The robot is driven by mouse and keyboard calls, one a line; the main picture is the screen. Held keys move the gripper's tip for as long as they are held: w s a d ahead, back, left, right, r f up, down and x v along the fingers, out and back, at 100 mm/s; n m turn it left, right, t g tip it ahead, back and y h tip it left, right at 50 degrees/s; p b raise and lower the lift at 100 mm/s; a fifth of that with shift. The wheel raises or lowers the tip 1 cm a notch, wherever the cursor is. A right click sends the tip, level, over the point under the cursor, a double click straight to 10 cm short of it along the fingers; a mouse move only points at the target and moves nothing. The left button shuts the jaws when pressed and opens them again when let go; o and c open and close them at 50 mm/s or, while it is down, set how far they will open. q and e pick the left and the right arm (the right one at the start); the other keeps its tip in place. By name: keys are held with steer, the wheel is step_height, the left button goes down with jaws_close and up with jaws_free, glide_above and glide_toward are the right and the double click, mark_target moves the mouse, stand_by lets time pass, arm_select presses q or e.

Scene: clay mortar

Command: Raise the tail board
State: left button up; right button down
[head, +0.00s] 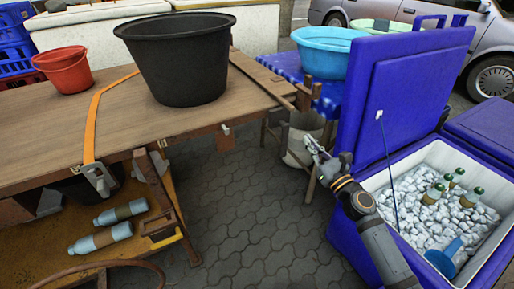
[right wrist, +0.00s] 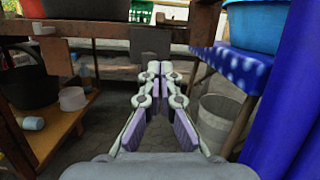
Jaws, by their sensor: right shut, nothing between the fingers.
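A brown wooden cart bed (head: 130,112) fills the left of the head view, and a narrow plank (head: 262,78) runs along its right end. This plank may be the tail board, but I cannot tell for certain. My right gripper (head: 316,150) is shut and empty, to the right of the plank's near end and apart from it. In the right wrist view, my gripper (right wrist: 152,72) points toward a grey-brown upright piece (right wrist: 150,40) under a wooden beam (right wrist: 85,31). I cannot tell whether it touches that piece. My left gripper is not in view.
A black tub (head: 180,70) and a red bucket (head: 65,70) stand on the cart. A blue cooler (head: 345,235) with ice and a raised lid (head: 400,85) stands close at right. A pale bucket (head: 298,150) is beside my right gripper. Paving (head: 245,205) is clear in the middle.

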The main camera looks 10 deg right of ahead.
arm_select(q)
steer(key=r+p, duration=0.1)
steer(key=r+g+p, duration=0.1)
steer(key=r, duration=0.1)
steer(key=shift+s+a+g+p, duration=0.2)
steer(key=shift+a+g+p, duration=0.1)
steer(key=shift+p, duration=0.1)
arm_select(e)
steer(key=r+x, duration=0.1)
steer(key=x, duration=0.9)
steer(key=shift+s+a+r+m+y, duration=0.2)
steer(key=shift+a+r+m+y, duration=0.05)
steer(key=shift+m+y, duration=0.05)
